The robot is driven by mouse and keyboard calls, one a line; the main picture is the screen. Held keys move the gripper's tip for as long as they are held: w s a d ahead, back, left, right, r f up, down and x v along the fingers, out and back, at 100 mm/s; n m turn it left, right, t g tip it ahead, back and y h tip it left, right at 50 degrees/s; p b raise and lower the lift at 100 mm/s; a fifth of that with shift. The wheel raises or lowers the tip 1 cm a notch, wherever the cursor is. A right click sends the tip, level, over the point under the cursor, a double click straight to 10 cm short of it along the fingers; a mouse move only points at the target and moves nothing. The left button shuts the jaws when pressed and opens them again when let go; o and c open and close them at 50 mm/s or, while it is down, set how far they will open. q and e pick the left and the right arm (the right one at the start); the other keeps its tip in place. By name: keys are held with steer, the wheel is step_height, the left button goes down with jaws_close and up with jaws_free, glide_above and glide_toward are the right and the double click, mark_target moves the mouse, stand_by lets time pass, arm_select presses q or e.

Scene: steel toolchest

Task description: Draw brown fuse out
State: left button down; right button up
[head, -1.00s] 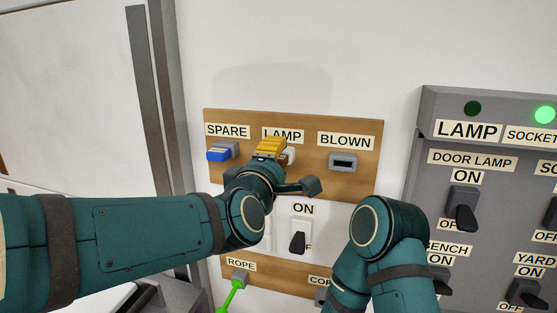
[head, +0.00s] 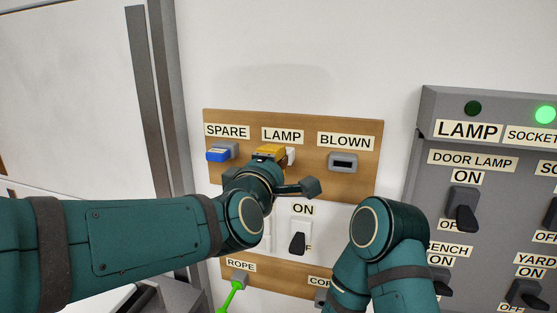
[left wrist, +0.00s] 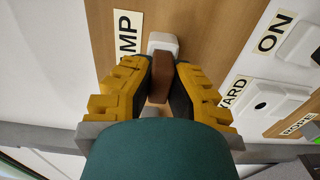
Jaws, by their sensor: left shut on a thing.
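The brown fuse (left wrist: 163,75) shows in the left wrist view between the dark pads of my left gripper (left wrist: 162,82), which is shut on it. The fuse's far end meets or overlaps the white LAMP holder (left wrist: 164,43); I cannot tell how deep it sits. In the head view the yellow fingers of my left gripper (head: 270,152) are below the LAMP label and hide the fuse. The white holder (head: 291,156) shows just right of them. My right arm is at the lower right, but its gripper is out of view.
On the wooden board (head: 310,178), a blue fuse (head: 217,155) is at SPARE on the left. The grey BLOWN holder (head: 342,162) is empty on the right. A switch (head: 299,240) is below, and a grey switch panel (head: 430,160) stands to the right.

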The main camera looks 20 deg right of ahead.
arm_select(q)
steer(key=shift+s+a, duration=0.35)
steer(key=shift+s, duration=0.15)
arm_select(e)
steer(key=shift+f, duration=0.2)
arm_select(q)
steer(key=shift+b+v, duration=0.45)
steer(key=shift+v, duration=1.15)
arm_select(e)
steer(key=shift+f, duration=0.25)
